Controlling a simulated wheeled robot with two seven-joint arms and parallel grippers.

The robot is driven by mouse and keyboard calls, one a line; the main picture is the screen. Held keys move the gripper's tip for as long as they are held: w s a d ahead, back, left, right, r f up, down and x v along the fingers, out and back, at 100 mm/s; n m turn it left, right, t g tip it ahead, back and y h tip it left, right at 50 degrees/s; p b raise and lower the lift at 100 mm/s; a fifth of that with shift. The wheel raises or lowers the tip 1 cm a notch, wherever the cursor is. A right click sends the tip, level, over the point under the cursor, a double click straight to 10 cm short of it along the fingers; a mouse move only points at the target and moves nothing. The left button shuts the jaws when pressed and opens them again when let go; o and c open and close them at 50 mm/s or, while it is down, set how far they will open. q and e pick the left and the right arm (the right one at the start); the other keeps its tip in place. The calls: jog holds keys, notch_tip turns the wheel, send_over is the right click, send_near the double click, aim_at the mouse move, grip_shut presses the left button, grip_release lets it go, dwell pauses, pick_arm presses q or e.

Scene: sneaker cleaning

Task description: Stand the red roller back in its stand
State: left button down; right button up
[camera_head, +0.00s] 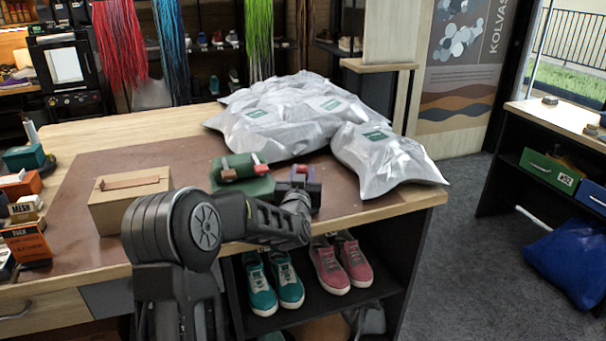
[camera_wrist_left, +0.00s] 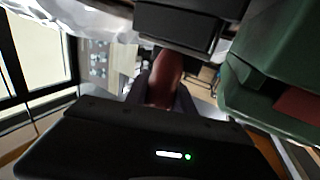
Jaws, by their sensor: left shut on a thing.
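My left gripper (camera_head: 302,178) is over the workbench near its front edge, to the right of a green stand (camera_head: 233,163). It is shut on a red roller (camera_head: 303,169), mostly hidden by the gripper in the head view. In the left wrist view the reddish roller (camera_wrist_left: 167,78) shows between the dark fingers. The green stand (camera_wrist_left: 262,72) is close by on the right there, apart from the held roller. The stand holds a red piece (camera_head: 260,169) and a brownish piece (camera_head: 228,176). I do not see my right gripper.
Silvery bags (camera_head: 290,112) cover the back right of the workbench (camera_head: 408,205). A cardboard-coloured box (camera_head: 110,205) stands left of my arm, and small boxes (camera_head: 28,244) line the left edge. Teal sneakers (camera_head: 262,290) and pink sneakers (camera_head: 330,268) are on the shelf below.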

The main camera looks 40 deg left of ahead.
pick_arm(q)
jog(key=shift+w+a+r, duration=0.1)
jog(key=shift+a+r, duration=0.05)
jog(key=shift+a, duration=0.05)
dwell(0.4)
jog(key=c, duration=1)
grip_release()
jog(key=shift+d+f+b, duration=0.1)
jog(key=shift+f+b, duration=0.1)
jog(key=shift+b, duration=0.1)
jog(key=b+v, duration=0.1)
jog(key=v, duration=0.6)
jog(key=shift+s, duration=0.3)
jog(key=shift+d, duration=0.1)
